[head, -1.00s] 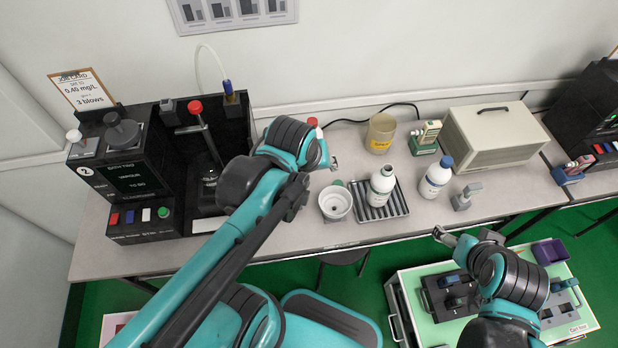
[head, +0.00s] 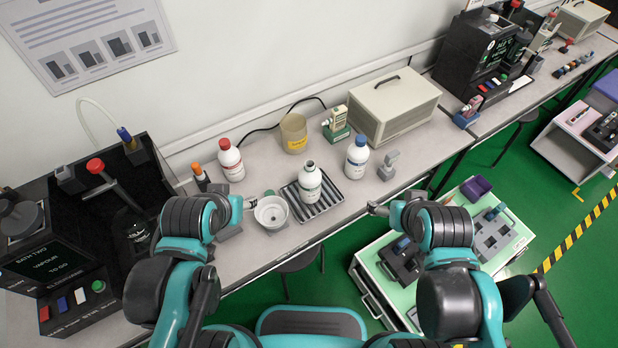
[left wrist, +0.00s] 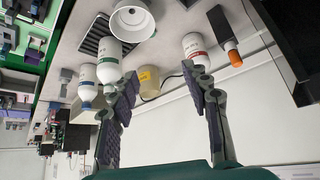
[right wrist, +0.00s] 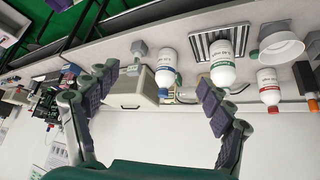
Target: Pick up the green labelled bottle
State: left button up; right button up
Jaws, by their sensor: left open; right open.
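My left gripper (head: 252,203) is open and empty, left of the tray beside a white funnel-like cup (head: 271,214). My right gripper (head: 374,208) is open and empty at the table's front edge, right of the tray. Neither touches the bottle.
A red-capped bottle (head: 231,162) stands left and a blue-capped bottle (head: 356,159) right of the tray. Behind are a yellow-labelled beaker (head: 293,134), a handheld tester (head: 336,124) and a beige box (head: 393,106). A grey block (head: 388,166) stands right. A black machine (head: 75,235) blocks the left.

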aim_at(310, 176)
jog(key=u, duration=0.4)
jog(key=k+u, duration=0.15)
jog(key=u, duration=0.25)
jog(key=j+u, duration=0.1)
jog(key=u, duration=0.35)
jog(key=k+u, duration=0.1)
jog(key=u, duration=0.3)
jog(key=z, duration=1.5)
jog(key=k+l+u, duration=0.25)
jog(key=l+u, duration=0.2)
jog(key=k+l+u, duration=0.25)
jog(key=u, duration=0.2)
